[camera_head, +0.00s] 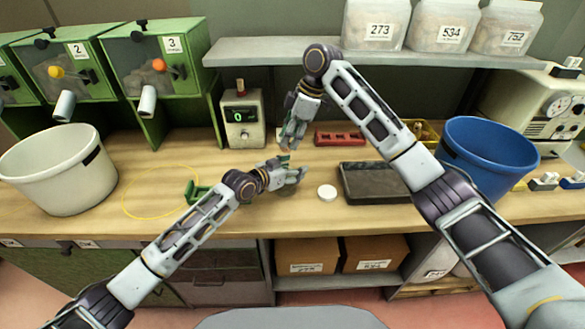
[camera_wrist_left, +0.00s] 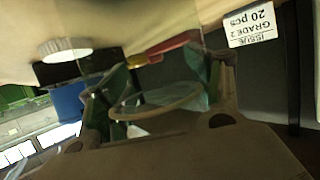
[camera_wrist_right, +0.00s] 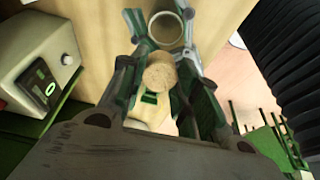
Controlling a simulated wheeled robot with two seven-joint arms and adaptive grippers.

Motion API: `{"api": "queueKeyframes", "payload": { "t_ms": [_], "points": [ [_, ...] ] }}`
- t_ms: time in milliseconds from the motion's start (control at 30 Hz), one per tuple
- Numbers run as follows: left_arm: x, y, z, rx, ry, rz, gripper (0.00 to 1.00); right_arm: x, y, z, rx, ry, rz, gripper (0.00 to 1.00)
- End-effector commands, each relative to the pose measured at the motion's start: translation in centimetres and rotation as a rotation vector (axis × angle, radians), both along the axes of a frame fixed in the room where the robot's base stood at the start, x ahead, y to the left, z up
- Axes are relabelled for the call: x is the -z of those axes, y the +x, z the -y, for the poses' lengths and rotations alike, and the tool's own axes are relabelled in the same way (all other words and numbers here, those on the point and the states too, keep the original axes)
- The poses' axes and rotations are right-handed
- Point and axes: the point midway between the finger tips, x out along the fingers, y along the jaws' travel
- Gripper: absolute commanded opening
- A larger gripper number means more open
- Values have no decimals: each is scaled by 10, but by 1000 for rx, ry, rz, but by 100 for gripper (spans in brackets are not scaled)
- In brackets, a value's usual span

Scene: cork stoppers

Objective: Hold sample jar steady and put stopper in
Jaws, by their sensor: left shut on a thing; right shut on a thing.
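My left gripper (camera_head: 292,178) is shut around the clear glass sample jar. The jar's round rim (camera_wrist_left: 160,100) shows between its green-padded fingers in the left wrist view. My right gripper (camera_head: 288,143) is above the left one. It is shut on the tan cork stopper (camera_wrist_right: 160,74), whose round face shows between its fingers in the right wrist view. The open jar mouth (camera_wrist_right: 166,30) shows just beyond the stopper in that view, and the stopper does not cover it. I cannot tell the height gap between them. The jar is mostly hidden in the head view.
A counter device (camera_head: 243,118) stands behind left of the grippers. A white disc (camera_head: 327,193) and a dark tray (camera_head: 372,184) lie to the right. A white bucket (camera_head: 60,172) is far left and a blue bucket (camera_head: 488,155) right. A yellow loop (camera_head: 127,190) lies on the bench.

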Motion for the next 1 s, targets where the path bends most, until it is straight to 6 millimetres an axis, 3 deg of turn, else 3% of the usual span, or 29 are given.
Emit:
{"api": "queueKeyframes", "payload": {
  "t_ms": [367,1000],
  "points": [
    [-1,0,0,0,-1,2,26,16,0,0,0,0,0,22],
    [-2,0,0,0,-2,2,26,43,0,0,1,0,-1,22]
  ]
}}
